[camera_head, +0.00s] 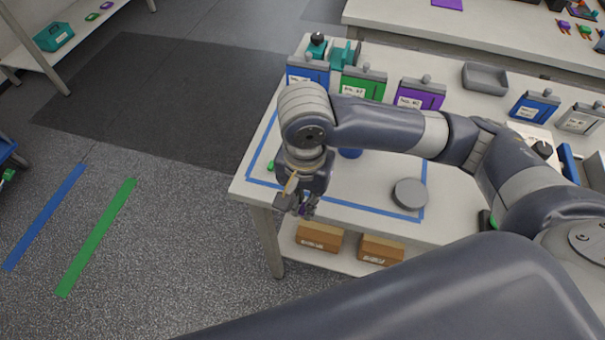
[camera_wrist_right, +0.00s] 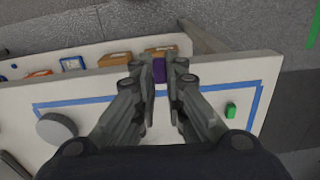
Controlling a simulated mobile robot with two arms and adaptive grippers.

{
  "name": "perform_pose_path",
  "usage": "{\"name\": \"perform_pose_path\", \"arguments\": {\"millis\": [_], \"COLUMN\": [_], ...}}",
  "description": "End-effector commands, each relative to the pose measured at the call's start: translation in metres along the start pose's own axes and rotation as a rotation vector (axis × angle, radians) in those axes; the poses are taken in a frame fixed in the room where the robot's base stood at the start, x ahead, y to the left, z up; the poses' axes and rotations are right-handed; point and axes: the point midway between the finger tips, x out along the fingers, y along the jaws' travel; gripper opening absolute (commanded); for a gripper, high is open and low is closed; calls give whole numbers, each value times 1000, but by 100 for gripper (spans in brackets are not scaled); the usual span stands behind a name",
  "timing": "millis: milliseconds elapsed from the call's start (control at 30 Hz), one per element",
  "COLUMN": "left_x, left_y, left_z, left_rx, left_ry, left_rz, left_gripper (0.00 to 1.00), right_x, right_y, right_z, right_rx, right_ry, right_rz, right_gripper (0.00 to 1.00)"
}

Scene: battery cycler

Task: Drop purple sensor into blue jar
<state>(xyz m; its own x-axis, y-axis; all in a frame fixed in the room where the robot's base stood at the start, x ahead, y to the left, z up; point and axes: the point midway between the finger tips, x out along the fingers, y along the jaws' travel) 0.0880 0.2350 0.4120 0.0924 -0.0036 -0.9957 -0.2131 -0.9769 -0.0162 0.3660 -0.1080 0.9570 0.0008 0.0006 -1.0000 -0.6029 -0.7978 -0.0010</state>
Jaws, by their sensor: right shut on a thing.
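My right gripper (camera_head: 297,207) is at the front left corner of the white table, over its front edge. In the right wrist view the right gripper (camera_wrist_right: 160,75) is shut on the purple sensor (camera_wrist_right: 159,70), which sits between its fingertips. A blue round thing (camera_head: 350,153), perhaps the blue jar, shows in the head view just behind my right forearm; the arm hides most of it. My left gripper is not in view.
Blue tape marks an area on the table (camera_head: 340,190). A grey round disc (camera_head: 410,194) lies at its right, and a small green piece (camera_wrist_right: 231,110) at its left side. Blue, green and purple labelled holders stand behind my arm. Cardboard boxes (camera_head: 320,236) sit on the lower shelf.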

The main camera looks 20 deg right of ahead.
Motion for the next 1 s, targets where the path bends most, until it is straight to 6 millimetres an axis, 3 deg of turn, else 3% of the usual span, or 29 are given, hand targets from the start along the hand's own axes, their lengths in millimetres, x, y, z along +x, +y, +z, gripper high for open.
{"name": "perform_pose_path", "arguments": {"millis": [33, 200, 400, 767, 867, 1000], "left_x": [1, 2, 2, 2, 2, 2], "left_y": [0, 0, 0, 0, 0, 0], "left_z": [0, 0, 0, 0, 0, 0], "left_rx": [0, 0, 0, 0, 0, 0], "left_ry": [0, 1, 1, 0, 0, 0], "left_rz": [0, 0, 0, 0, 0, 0], "left_gripper": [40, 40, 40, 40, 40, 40], "right_x": [-1, -4, -5, -6, -7, -14], "right_y": [4, 15, 21, 22, 23, 31], "right_z": [13, 40, 53, 54, 46, 19], "right_rx": [-7, -4, -1, -2, -35, -165], "right_ry": [-1, -1, 0, 1, 5, 12], "right_rz": [-2, -1, 0, 1, 5, 20], "right_gripper": [2, 2, 2, 2, 2, 2]}}
